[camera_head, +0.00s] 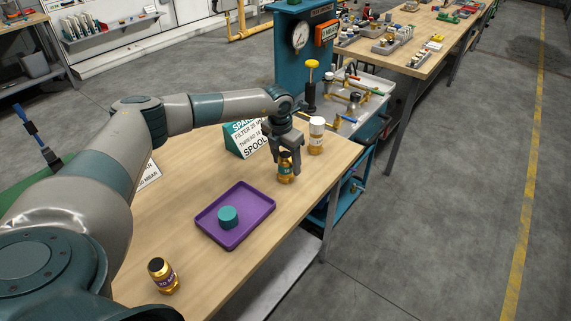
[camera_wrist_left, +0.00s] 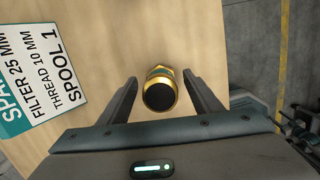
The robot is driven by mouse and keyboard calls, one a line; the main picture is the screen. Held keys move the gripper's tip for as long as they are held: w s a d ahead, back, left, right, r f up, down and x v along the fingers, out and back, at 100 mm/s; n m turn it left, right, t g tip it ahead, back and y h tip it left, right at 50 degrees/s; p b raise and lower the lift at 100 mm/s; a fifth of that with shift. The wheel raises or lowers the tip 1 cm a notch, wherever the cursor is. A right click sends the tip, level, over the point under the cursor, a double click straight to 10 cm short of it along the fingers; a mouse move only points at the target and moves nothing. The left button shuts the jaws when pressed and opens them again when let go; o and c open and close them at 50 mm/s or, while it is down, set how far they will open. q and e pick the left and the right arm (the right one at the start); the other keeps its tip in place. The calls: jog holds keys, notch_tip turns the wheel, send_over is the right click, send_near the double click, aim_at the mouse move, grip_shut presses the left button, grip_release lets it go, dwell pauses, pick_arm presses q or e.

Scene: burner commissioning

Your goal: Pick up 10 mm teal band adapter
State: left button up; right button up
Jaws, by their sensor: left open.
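The teal band adapter (camera_head: 285,174) is a brass-gold fitting with a dark top. It stands upright near the far right part of the wooden table. My left gripper (camera_head: 289,167) points down over it with the fingers open. In the left wrist view the adapter (camera_wrist_left: 160,94) shows between the two spread fingers of the left gripper (camera_wrist_left: 159,80), with a gap on each side. I cannot tell how far down the fingers reach. The writing on its band is too small to read. My right gripper is in neither view.
A white-topped brass adapter (camera_head: 316,136) stands just behind right. A purple tray (camera_head: 204,220) holds a teal cylinder (camera_head: 228,216). A spool sign (camera_head: 241,140) stands left of the gripper. A blue test stand (camera_head: 288,70) is behind.

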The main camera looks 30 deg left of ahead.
aim_at(289, 154)
pick_arm(q)
jog(key=shift+w+f, duration=0.1)
jog(key=shift+f, duration=0.55)
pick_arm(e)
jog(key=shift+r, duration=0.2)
pick_arm(q)
jog(key=c, duration=1.4)
jog(key=shift+r, duration=0.1)
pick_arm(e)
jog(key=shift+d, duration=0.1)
